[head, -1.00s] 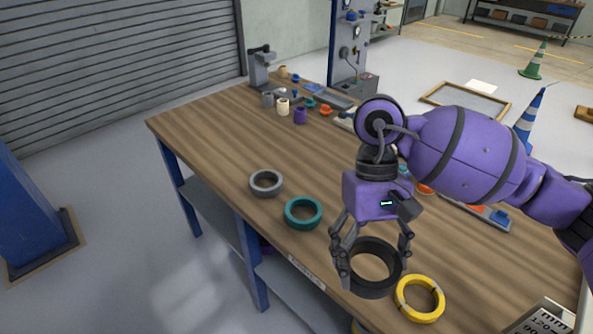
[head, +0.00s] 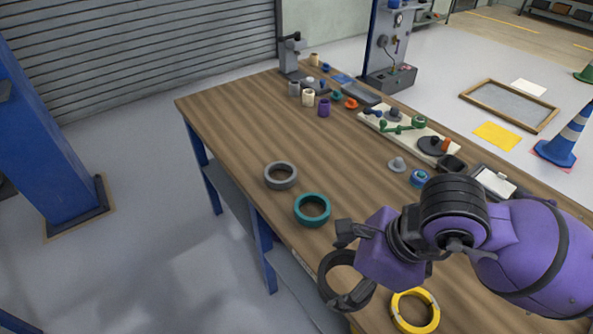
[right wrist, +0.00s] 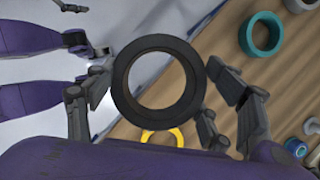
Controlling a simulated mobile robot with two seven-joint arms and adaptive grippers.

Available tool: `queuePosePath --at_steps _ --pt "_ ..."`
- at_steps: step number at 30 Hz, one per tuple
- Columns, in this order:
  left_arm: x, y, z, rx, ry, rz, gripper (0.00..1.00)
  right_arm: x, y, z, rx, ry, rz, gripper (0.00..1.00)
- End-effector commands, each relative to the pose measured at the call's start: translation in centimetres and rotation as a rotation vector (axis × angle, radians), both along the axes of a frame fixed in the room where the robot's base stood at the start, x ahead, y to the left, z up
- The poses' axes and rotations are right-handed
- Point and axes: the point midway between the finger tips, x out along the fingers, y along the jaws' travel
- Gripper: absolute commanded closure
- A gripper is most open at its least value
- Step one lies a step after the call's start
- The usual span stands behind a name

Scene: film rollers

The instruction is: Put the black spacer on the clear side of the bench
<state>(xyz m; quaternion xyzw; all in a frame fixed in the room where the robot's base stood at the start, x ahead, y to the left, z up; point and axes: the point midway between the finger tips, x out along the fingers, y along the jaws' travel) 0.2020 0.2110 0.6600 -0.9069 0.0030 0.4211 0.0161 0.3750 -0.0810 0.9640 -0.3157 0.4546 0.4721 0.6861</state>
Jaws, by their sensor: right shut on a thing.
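The black spacer (head: 326,287) is a thick dark ring. My right gripper (head: 347,268) is shut on it, with a finger at either side of the ring in the right wrist view (right wrist: 125,92). The spacer overlaps the bench's near edge in the head view and seems to be held above the wooden bench (head: 236,112); my purple wrist hides part of it. Purple and dark jointed parts of my body show at the upper left of the right wrist view; I cannot tell whether they are my left gripper, which is absent from the head view.
A grey ring (head: 281,176), a teal ring (head: 312,210) and a yellow ring (head: 416,311) lie along the bench's near side. Small parts, a pale board (head: 400,130) and a press (head: 290,55) occupy the far side. The bench's left middle is bare.

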Motion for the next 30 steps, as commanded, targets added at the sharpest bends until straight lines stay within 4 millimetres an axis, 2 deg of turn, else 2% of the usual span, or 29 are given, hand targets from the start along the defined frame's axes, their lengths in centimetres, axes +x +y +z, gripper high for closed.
queuePosePath --at_steps 4,11,15,16,23,27,30 --pt "0.4 -0.1 0.4 -0.001 -0.008 -0.001 0.07 -0.3 0.6 0.7 0.0 -0.001 -0.112 0.56" --pt "0.4 -0.2 0.2 -0.002 -0.009 -0.002 0.07 0.0 0.5 0.3 -0.003 0.005 -0.155 0.56" --pt "-0.9 -0.2 -2.2 0.001 0.022 -0.008 0.07 1.9 -0.7 -1.4 -0.005 0.01 -0.157 0.56" --pt "-0.1 -0.3 -1.3 0.001 0.008 -0.009 0.07 2.5 -1.1 -1.3 -0.006 0.013 -0.161 0.56" --pt "1.0 -0.4 -0.1 -0.003 -0.016 -0.007 0.07 7.5 -4.1 -3.2 -0.004 0.005 -0.16 0.56" --pt "1.1 -0.4 -0.1 -0.003 -0.019 -0.007 0.07 9.3 -5.1 -6.2 -0.002 0.009 -0.156 0.56" --pt "1.0 -0.4 -0.2 -0.003 -0.016 -0.007 0.07 10.4 -5.8 -7.6 -0.003 0.007 -0.155 0.56"
